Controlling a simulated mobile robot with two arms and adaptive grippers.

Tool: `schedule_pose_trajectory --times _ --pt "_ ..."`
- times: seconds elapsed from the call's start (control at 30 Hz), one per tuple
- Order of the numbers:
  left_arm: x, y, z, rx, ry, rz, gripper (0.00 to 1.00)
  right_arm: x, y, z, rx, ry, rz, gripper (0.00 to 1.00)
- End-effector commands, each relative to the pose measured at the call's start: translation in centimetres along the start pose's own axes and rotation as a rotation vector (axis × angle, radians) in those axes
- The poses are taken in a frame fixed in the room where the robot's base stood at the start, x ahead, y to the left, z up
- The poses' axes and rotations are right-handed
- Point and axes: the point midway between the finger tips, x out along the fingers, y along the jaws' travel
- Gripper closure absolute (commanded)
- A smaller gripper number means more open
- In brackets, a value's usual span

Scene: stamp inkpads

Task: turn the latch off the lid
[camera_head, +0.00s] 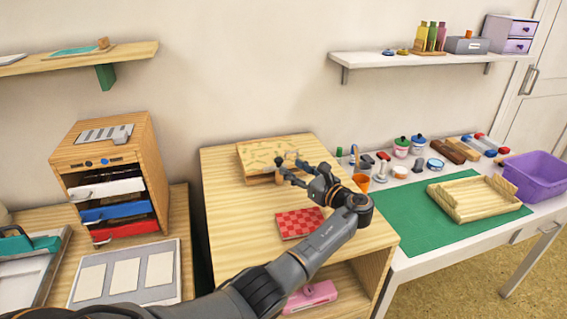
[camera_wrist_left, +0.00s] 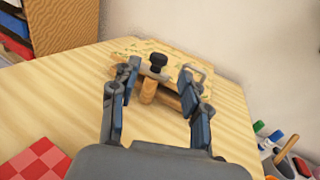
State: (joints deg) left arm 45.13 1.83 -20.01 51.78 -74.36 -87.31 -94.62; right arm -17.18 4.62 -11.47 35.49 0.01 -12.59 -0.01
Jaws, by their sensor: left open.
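A wooden box with a pale, leaf-patterned lid (camera_head: 262,153) sits on top of the wooden cabinet; the lid also shows in the left wrist view (camera_wrist_left: 182,62). At the box's near side, the left wrist view shows a wooden latch piece (camera_wrist_left: 148,91) pointing toward me, with a dark knob (camera_wrist_left: 158,61) behind it. My left gripper (camera_head: 288,172) is at the box's near side. In the left wrist view its fingers (camera_wrist_left: 157,76) are open, one on each side of the latch. I cannot tell whether they touch it. My right gripper is not in view.
A red checkered booklet (camera_head: 299,223) lies in front of the box on the cabinet top (camera_head: 225,190). A drawer unit (camera_head: 105,160) stands left. At right, a white table holds a green mat (camera_head: 410,215), a wooden tray (camera_head: 475,205), a purple bin (camera_head: 535,177) and several small items.

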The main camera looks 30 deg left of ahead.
Motion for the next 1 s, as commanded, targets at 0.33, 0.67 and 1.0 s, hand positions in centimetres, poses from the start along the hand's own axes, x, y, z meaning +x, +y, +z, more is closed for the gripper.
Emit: schedule_pose_trajectory --times 0.33,0.67,1.0 --pt "-4.8 0.0 0.0 0.001 0.000 0.000 0.54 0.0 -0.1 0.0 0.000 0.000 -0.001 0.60" --pt "-5.0 0.0 0.0 0.001 -0.001 0.000 0.54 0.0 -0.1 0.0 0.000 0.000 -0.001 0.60" --pt "-5.0 0.0 0.0 0.000 0.000 0.000 0.54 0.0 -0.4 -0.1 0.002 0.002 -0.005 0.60"
